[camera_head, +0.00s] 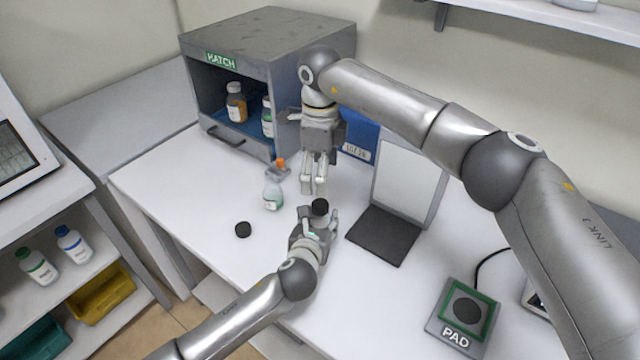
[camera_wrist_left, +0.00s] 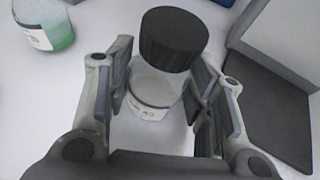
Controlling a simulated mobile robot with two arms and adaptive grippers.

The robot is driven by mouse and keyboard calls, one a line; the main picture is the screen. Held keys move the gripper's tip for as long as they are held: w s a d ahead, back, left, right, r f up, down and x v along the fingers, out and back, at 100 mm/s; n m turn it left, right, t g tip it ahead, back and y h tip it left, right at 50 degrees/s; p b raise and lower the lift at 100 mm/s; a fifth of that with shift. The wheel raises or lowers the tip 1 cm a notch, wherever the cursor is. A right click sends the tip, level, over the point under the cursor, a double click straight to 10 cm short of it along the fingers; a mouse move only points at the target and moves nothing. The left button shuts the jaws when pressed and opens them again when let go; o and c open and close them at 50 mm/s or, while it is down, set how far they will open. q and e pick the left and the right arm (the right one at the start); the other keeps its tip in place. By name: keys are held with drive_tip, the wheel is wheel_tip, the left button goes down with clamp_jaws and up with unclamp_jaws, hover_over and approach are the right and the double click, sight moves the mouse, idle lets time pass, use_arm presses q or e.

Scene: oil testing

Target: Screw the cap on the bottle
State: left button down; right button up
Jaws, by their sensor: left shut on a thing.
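My left gripper (camera_head: 318,222) is shut on a clear bottle (camera_wrist_left: 155,88) with a white label, held upright between the fingers in the left wrist view. A black cap (camera_wrist_left: 174,38) sits on top of this bottle; it also shows in the head view (camera_head: 320,206). I cannot tell how tightly it is on. A second black cap (camera_head: 243,229) lies loose on the table to the left. My right gripper (camera_head: 314,190) points down just above and behind the held bottle, apart from its cap, with nothing visible in it; its finger gap is unclear.
A clear bottle with green liquid (camera_head: 272,193) and an orange-topped container (camera_head: 279,168) stand left of my right gripper. Behind is the grey hatch cabinet (camera_head: 265,45) with bottles. A dark plate with an upright panel (camera_head: 385,236) and a pad (camera_head: 463,312) are right.

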wheel_tip(320, 180, up, 7)
drive_tip(key=shift+r, duration=0.2)
use_arm(q)
drive_tip(key=c, duration=0.6)
unclamp_jaws()
drive_tip(key=v, duration=1.2)
